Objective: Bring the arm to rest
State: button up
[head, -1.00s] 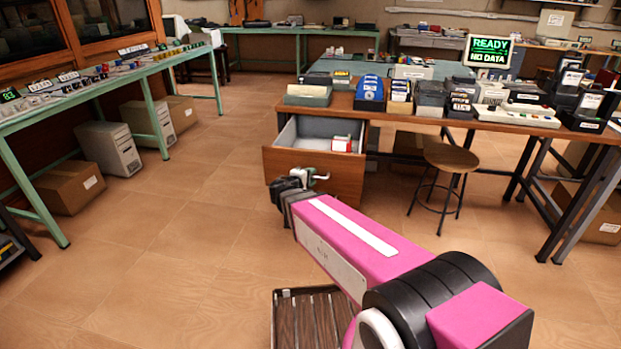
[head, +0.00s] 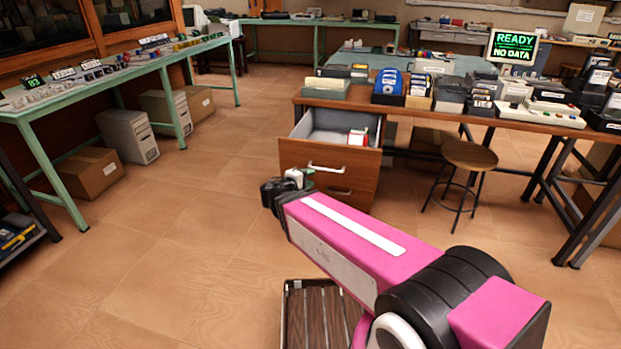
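My pink arm (head: 350,245) reaches forward from the lower right toward the desk. My gripper (head: 285,187) is at its far end, dark and small, low in front of the open drawer (head: 318,157). In the picture it is just left of and below the drawer's pale handle (head: 326,169). A gap seems to show between them, but the depth is hard to judge. The fingers are too small and partly hidden to tell whether they are open or shut. I see nothing clearly held. A small red and white box (head: 358,137) lies inside the drawer.
The wooden desk (head: 465,115) carries several boxes and a keyboard-like device. A round stool (head: 470,155) stands in front of it. A green bench (head: 115,82) runs along the left, with computer cases and cartons under it. The tiled floor (head: 190,240) left of my arm is clear.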

jog(key=s+d+f+m+g+y, duration=0.4)
jog(key=d+f+m+g+y, duration=0.1)
jog(key=d, duration=0.3)
jog(key=s+d+f+m+g+y, duration=0.4)
jog(key=d+f+m+g+y, duration=0.1)
jog(key=d+f+g, duration=0.2)
jog(key=shift+d+f+m, duration=0.3)
jog(key=shift+d+m, duration=0.05)
jog(key=shift+m, duration=0.05)
dwell(0.7)
